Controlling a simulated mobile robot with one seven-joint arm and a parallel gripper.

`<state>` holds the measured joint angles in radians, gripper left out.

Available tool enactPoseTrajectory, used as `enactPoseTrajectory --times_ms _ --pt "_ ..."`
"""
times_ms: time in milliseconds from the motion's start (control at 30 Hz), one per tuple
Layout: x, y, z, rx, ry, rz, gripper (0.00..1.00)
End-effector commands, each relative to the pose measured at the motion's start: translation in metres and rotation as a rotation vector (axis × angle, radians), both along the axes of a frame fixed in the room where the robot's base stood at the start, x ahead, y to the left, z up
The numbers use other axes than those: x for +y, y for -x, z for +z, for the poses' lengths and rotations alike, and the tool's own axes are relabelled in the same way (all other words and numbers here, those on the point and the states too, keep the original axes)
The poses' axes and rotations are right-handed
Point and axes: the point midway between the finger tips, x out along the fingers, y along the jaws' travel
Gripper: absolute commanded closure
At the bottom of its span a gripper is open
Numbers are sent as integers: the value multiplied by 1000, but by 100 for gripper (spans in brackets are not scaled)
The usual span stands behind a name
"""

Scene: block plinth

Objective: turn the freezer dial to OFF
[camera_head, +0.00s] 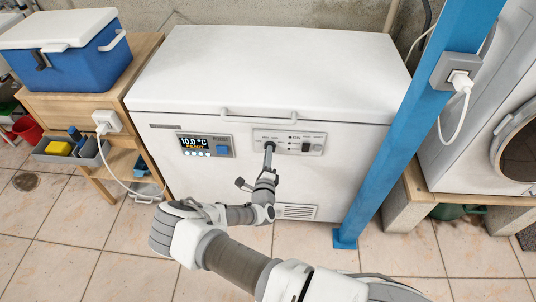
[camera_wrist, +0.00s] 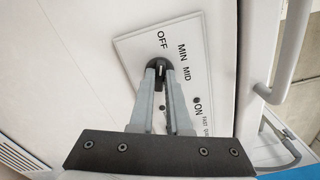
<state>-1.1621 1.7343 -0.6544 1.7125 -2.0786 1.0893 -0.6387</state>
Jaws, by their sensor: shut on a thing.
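The white chest freezer (camera_head: 265,72) stands against the wall with its lid down. A control panel (camera_head: 317,138) is on its front, and it also shows in the wrist view (camera_wrist: 136,42) with the labels OFF, MIN, MID and ON. The dark round dial (camera_wrist: 157,61) sits by these labels, close under OFF and MIN. My gripper (camera_wrist: 160,73) is shut on the dial, one finger on each side. In the head view my gripper (camera_head: 268,152) reaches the panel's left part and covers the dial. Which label the dial points to cannot be told.
A display (camera_head: 206,145) left of the panel reads 10.0 °C READY. A dark knob or switch (camera_head: 306,147) is on the panel's right part. The lid handle (camera_head: 260,117) juts out above. A blue post (camera_head: 400,135) stands close on the right, and a wooden bench (camera_head: 50,92) on the left.

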Motion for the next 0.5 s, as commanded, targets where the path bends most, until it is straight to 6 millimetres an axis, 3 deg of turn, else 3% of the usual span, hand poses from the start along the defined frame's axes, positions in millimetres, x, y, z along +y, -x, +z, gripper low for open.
enactPoseTrajectory --times_ms 400,433,500 --pt "-1 -1 0 0 8 -2 100" --pt "-1 -1 0 -1 8 -3 80" --pt "-1 -1 0 0 7 -2 67"
